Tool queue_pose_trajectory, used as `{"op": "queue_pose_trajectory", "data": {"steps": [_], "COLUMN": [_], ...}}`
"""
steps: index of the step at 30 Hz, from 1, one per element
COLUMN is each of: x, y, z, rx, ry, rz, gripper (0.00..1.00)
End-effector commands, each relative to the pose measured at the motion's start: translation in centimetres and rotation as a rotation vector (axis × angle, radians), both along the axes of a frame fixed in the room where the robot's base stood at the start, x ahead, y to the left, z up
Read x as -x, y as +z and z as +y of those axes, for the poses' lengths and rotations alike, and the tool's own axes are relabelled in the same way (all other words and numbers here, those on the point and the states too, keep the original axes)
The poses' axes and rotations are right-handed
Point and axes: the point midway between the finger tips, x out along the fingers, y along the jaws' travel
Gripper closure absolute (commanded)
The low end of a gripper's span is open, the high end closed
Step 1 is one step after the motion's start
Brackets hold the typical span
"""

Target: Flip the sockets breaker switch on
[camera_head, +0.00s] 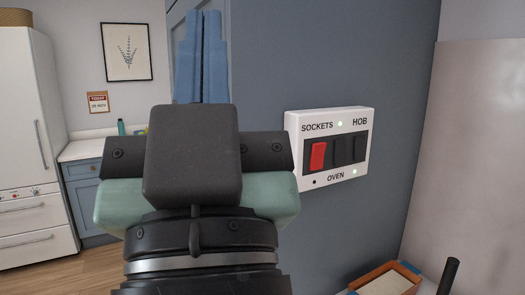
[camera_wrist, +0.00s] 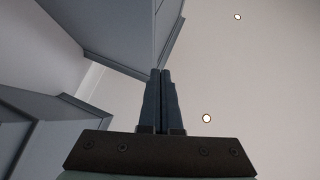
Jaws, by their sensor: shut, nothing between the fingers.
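The white breaker panel (camera_head: 290,130) is mounted on the blue-grey wall, right of my gripper in the head view. It is labelled SOCKETS, HOB and OVEN. A red switch (camera_head: 317,156) sits at the left, under the SOCKETS label, and two dark switches (camera_head: 350,150) sit to its right. Whether the red switch is up or down is hard to tell. My gripper (camera_head: 201,15) points upward, its blue fingers shut together and empty, left of the panel and apart from it. In the wrist view the gripper (camera_wrist: 161,71) is also shut, and the panel is not visible.
Small round lights (camera_head: 339,124) on the panel look lit, and one dot (camera_head: 314,182) at lower left is dark. A wooden tray (camera_head: 372,273) and a dark upright handle (camera_head: 449,275) are below right. A counter (camera_head: 85,150) and white fridge (camera_head: 20,130) stand left.

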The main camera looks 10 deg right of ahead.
Motion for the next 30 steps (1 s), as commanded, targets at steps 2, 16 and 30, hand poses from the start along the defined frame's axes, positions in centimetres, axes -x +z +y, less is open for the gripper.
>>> {"op": "queue_pose_trajectory", "data": {"steps": [2,16,30], "x": [-1.9,-12.4,-7.8], "y": [-0.5,-14.8,-17.1], "z": [-1.0,-18.2,-23.9], "rx": [-0.029,-0.932,-1.342], "ry": [0.030,0.640,0.975], "rz": [0.062,0.752,0.792], "gripper": [1.00,1.00,1.00]}}
